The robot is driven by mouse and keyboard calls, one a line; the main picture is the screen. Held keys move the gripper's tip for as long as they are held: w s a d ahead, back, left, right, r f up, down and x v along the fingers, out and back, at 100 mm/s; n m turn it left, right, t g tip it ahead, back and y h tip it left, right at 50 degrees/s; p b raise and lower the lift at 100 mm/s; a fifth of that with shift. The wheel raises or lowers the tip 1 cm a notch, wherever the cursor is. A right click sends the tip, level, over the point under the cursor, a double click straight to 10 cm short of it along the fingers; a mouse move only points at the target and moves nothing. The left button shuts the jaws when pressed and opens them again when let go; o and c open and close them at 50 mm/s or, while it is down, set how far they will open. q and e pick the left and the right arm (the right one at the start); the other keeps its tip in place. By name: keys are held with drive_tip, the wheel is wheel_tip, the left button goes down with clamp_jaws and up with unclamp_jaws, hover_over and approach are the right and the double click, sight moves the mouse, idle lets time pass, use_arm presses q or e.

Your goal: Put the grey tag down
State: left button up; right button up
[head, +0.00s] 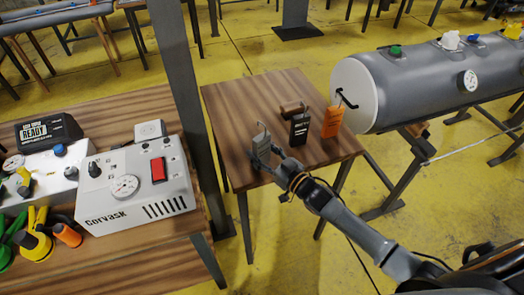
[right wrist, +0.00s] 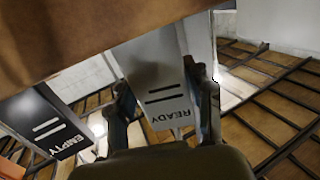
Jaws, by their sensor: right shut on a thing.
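The grey tag (head: 261,147) with a wire hook on top is upright over the left front part of the small wooden table (head: 232,107). In the right wrist view the grey tag (right wrist: 158,85) reads READY. My right gripper (head: 277,160) is shut on it, with one finger on each side in the right wrist view (right wrist: 163,92). I cannot tell whether its lower edge touches the table. My left gripper is not in view.
A black tag (head: 300,128), marked EMPTY in the right wrist view (right wrist: 45,122), and an orange tag (head: 332,122) stand to the right. A brown block (head: 291,107) lies behind. A grey post (head: 186,90), a control box (head: 133,187) and a grey tank (head: 420,85) flank the table.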

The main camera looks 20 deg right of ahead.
drive_tip(key=o, duration=1.4)
drive_tip(key=shift+f, duration=0.1)
drive_tip(key=v, duration=1.2)
drive_tip(key=shift+b, duration=0.4)
drive_tip(key=s+d+f+m+g+h, duration=0.15)
drive_tip(key=s+f, duration=0.25)
drive_tip(key=f, duration=0.6)
drive_tip(key=s+d+f+g+h, duration=0.3)
drive_tip(key=s+f, duration=0.1)
drive_tip(key=f, duration=0.7)
drive_tip(key=s+d+f+m+g+h, duration=0.1)
drive_tip(key=s+d+f+g+h, duration=0.15)
drive_tip(key=f, duration=0.75)
drive_tip(key=s+a+f+g, duration=0.2)
drive_tip(key=s+f, duration=0.3)
drive_tip(key=s, duration=0.4)
drive_tip(key=s+a+f+g, duration=0.1)
drive_tip(key=s+f+g, duration=0.2)
drive_tip(key=s+f, duration=0.3)
drive_tip(key=s+a+f+g, duration=0.2)
drive_tip(key=s+f, duration=0.3)
drive_tip(key=s, duration=0.9)
drive_tip(key=shift+s+a+f+g, duration=0.25)
drive_tip(key=shift+a+g, duration=0.1)
drive_tip(key=shift+g, duration=0.35)
